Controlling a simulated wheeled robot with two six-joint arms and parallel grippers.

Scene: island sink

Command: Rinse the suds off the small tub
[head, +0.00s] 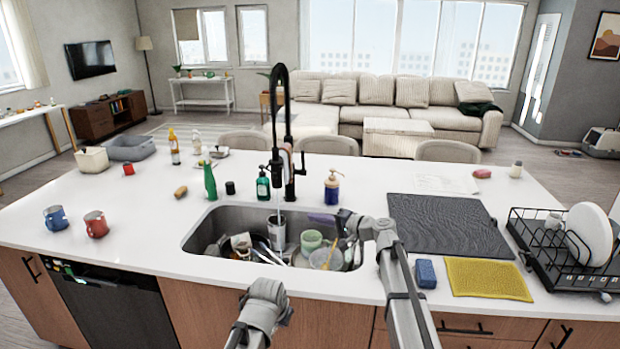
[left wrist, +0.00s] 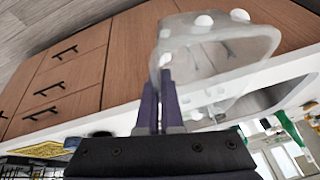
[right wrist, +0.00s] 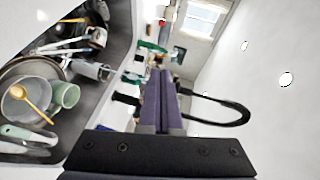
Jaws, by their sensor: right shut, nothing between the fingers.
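The small tub (left wrist: 220,55) is clear, with white suds blobs on its wall. In the left wrist view my left gripper (left wrist: 159,88) has its fingers nearly together at the tub's edge, shut on it. I cannot make the tub out in the head view. My right gripper (head: 322,219) is shut and empty, over the back edge of the sink just right of the faucet; it also shows in the right wrist view (right wrist: 162,85). The black faucet (head: 274,110) has a thin water stream (head: 280,200) falling into the sink (head: 205,222).
The sink holds several dishes, including a green cup (head: 311,240) and a grey cup (head: 277,232). A green soap bottle (head: 263,187) and a blue pump bottle (head: 332,190) flank the faucet. A dark mat (head: 440,225) and dish rack (head: 550,255) are at right.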

